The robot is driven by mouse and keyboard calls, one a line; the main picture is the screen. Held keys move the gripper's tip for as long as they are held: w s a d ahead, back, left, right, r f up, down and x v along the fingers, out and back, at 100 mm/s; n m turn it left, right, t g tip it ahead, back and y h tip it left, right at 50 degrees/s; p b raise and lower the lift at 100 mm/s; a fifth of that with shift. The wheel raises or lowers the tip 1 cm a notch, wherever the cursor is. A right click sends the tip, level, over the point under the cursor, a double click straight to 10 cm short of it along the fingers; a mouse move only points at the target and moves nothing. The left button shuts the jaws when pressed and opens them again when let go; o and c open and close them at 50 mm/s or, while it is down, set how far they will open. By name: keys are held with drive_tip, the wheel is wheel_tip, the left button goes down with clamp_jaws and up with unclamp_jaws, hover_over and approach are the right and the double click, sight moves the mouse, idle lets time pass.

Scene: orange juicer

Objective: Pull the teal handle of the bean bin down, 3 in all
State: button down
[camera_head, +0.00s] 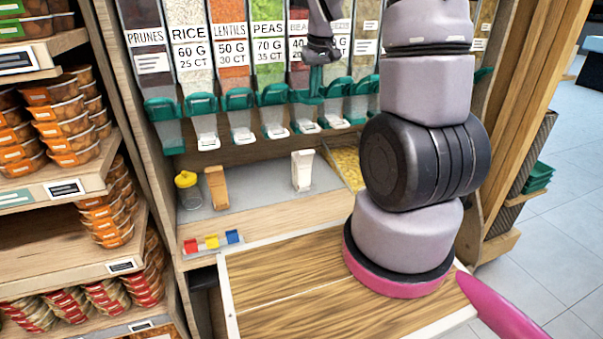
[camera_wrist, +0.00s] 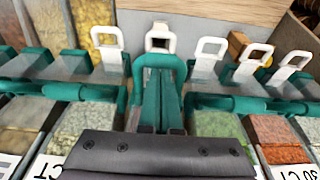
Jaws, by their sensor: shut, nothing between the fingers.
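The bean bin is the one labelled "BEA…" (camera_head: 298,28) in the head view, right of the peas bin; my gripper partly covers its label. Its teal handle (camera_head: 300,97) is at the foot of the bin, above a white spout (camera_head: 309,126). My gripper (camera_head: 314,90), with slim teal fingers, points down at this handle. In the wrist view the fingers (camera_wrist: 161,105) are together and empty, in front of a teal loop (camera_wrist: 160,61) at the bean bin. I cannot tell whether they touch it, nor how far the handle is tilted.
Neighbouring teal handles, peas (camera_head: 272,95) and lentils (camera_head: 237,98), sit close on the left, with more on the right. Below, a white container (camera_head: 302,170), a brown one (camera_head: 216,187) and a yellow-topped jar (camera_head: 188,190) stand on a grey shelf. Food tubs (camera_head: 66,145) fill shelves at left.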

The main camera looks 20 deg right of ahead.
drive_tip(key=shift+s, duration=0.15)
idle(0.3)
wheel_tip(320, 180, up, 6)
drive_tip(key=w, duration=0.1)
drive_tip(key=shift+r, duration=0.2)
idle(0.4)
drive_tip(key=shift+w, duration=0.1)
drive_tip(key=s+r, duration=0.4)
drive_tip(key=r, duration=0.1)
idle(0.6)
drive_tip(key=s+a+r+m+t, duration=0.1)
drive_tip(key=s+a+r, duration=0.1)
drive_tip(key=s, duration=0.5)
drive_tip(key=s+a+r+m+t+y, duration=0.1)
drive_tip(key=s+a+r+t, duration=0.1)
drive_tip(key=s, duration=0.5)
drive_tip(key=s+a+r+m+t+y, duration=0.1)
drive_tip(key=s+a+r+m, duration=0.1)
drive_tip(key=s+a, duration=0.3)
drive_tip(key=shift+s+r, duration=0.7)
drive_tip(key=shift+s, duration=0.45)
